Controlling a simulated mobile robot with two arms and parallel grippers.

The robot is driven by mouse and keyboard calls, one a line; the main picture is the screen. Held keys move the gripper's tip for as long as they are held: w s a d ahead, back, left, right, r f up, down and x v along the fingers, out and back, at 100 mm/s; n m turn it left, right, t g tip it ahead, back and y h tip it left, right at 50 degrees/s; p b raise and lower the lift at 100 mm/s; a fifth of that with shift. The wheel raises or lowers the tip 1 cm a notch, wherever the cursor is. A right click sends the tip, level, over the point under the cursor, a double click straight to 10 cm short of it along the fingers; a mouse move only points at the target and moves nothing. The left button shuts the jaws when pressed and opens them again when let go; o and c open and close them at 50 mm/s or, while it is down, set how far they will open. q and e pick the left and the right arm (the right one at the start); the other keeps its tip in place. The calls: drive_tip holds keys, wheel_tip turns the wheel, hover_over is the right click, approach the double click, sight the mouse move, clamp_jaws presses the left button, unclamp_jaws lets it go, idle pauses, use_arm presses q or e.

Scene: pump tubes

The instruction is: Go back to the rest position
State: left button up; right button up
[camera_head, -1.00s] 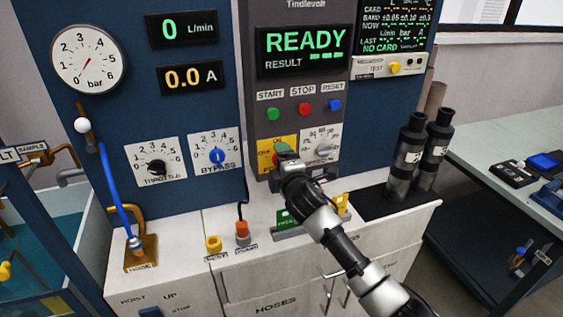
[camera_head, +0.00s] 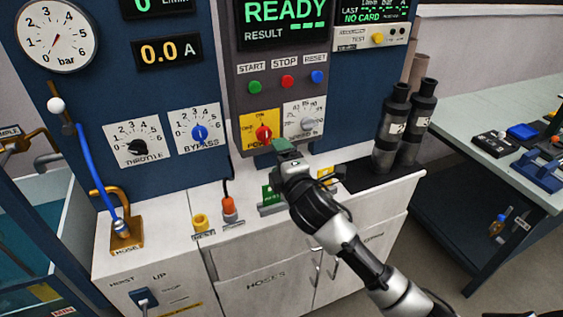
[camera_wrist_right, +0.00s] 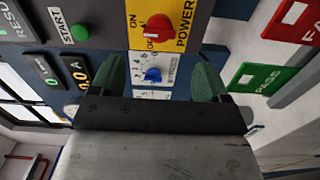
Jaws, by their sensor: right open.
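My right gripper (camera_head: 284,147) is in front of the grey control panel, just below the red power knob (camera_head: 264,132) on its yellow plate. In the right wrist view its two green fingers (camera_wrist_right: 158,80) are spread apart with nothing between them. The power knob (camera_wrist_right: 158,28) shows beyond the fingertips, apart from them. The display (camera_head: 283,15) reads READY. My left gripper is in neither current view.
The white cabinet top (camera_head: 165,225) holds a yellow plug (camera_head: 200,225), an orange plug (camera_head: 228,207) and a brass hose fitting (camera_head: 124,232). Two dark cylinders (camera_head: 405,125) stand at right. A workbench (camera_head: 480,110) is farther right.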

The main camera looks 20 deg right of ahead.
drive_tip(key=shift+s, duration=0.25)
